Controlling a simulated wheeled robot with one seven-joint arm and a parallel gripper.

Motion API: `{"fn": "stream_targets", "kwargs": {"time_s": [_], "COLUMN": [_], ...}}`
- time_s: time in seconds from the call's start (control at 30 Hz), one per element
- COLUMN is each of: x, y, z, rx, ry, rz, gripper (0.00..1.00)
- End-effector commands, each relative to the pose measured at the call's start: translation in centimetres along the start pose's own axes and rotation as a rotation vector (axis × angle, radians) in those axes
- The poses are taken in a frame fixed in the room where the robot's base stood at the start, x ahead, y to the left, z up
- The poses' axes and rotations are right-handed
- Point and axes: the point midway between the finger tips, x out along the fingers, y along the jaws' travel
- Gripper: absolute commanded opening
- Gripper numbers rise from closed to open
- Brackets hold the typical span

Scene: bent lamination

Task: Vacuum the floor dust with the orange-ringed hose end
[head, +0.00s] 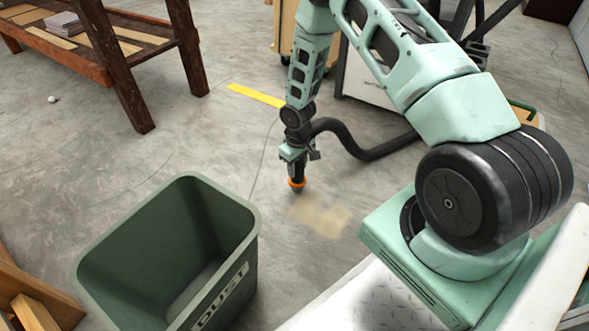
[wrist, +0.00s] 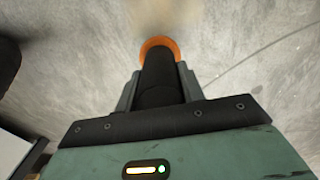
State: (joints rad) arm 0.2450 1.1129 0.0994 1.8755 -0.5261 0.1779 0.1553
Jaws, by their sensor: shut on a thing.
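My gripper (head: 296,163) is shut on the black vacuum hose (head: 352,143), near the hose's end. The orange ring (head: 297,184) at the hose end points down, close to the floor; I cannot tell if it touches. In the wrist view the black hose end (wrist: 160,80) sits between my fingers, with the orange ring (wrist: 160,44) beyond it. A tan patch of dust (head: 322,216) lies on the grey concrete floor, just right of and nearer than the ring. Part of the dust (wrist: 165,12) also shows at the top of the wrist view.
A green bin (head: 250,215) marked DUST stands at the front left, open and looking empty in the visible part. A yellow strip (head: 256,95) lies on the floor behind the gripper. A wooden bench (head: 125,75) stands at the back left. The floor between bench and bin is mostly clear.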

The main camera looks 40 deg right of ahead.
Motion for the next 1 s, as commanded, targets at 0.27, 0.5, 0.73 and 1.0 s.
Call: {"fn": "stream_targets", "kwargs": {"time_s": [0.27, 0.5, 0.73, 1.0], "x": [0.1, 0.0, 0.1, 0.0], "y": [0.3, 0.5, 0.7, 1.0], "z": [1.5, 2.8, 4.0, 5.3], "rx": [0.000, 0.001, -0.001, 0.001], "ry": [-0.001, 0.000, -0.001, 0.000], "rz": [0.001, 0.000, 0.000, 0.000], "gripper": [0.20, 0.20, 0.20, 0.20]}}
